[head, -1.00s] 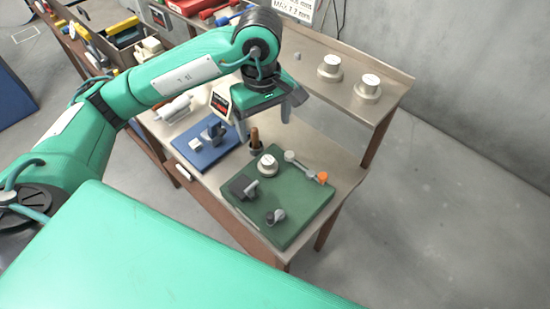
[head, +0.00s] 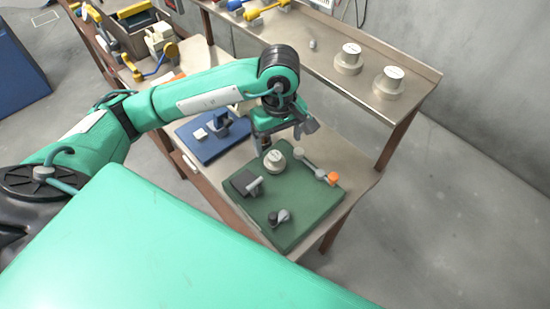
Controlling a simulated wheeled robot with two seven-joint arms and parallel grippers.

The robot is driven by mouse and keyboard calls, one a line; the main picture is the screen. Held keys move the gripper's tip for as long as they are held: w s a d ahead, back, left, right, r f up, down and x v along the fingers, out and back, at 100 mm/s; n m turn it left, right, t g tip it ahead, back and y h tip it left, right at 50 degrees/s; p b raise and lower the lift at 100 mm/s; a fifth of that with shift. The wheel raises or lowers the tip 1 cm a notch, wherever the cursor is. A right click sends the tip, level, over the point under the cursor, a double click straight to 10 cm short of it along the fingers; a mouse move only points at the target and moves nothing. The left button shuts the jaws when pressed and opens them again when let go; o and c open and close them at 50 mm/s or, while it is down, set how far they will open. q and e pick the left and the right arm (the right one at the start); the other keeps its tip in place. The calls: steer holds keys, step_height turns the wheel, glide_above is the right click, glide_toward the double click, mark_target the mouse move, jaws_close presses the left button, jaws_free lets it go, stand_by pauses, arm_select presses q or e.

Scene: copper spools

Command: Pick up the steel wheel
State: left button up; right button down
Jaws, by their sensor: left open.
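No part is clearly labelled as the steel wheel. A round, pale metal piece (head: 275,161) with a white top sits at the back of the green board (head: 306,216) in the head view. Two similar round pieces (head: 348,58) and (head: 389,83) stand on the raised shelf. My left gripper (head: 280,140) points down, just behind the round piece on the board. It is open, with no object visible between its fingers. The gripper hides the area behind that piece, and I cannot tell whether they touch. My right gripper is out of view.
A blue board (head: 213,140) with small fittings lies left of the green board. Grey blocks (head: 250,186) and a lever with an orange end (head: 332,179) are on the green board. The shelf (head: 330,48) runs behind, with a small cylinder (head: 312,44).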

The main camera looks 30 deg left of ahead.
mark_target(275, 155)
arm_select(q)
steer(key=shift+f, duration=0.95)
steer(key=shift+s+a+f+p, duration=0.1)
steer(key=shift+a+f+p, duration=0.15)
steer(key=shift+f+p, duration=0.4)
steer(key=f, duration=0.1)
steer(key=f+p, duration=0.1)
steer(key=shift+a+f, duration=0.25)
steer(key=shift+f, duration=0.65)
steer(key=c, duration=1.1)
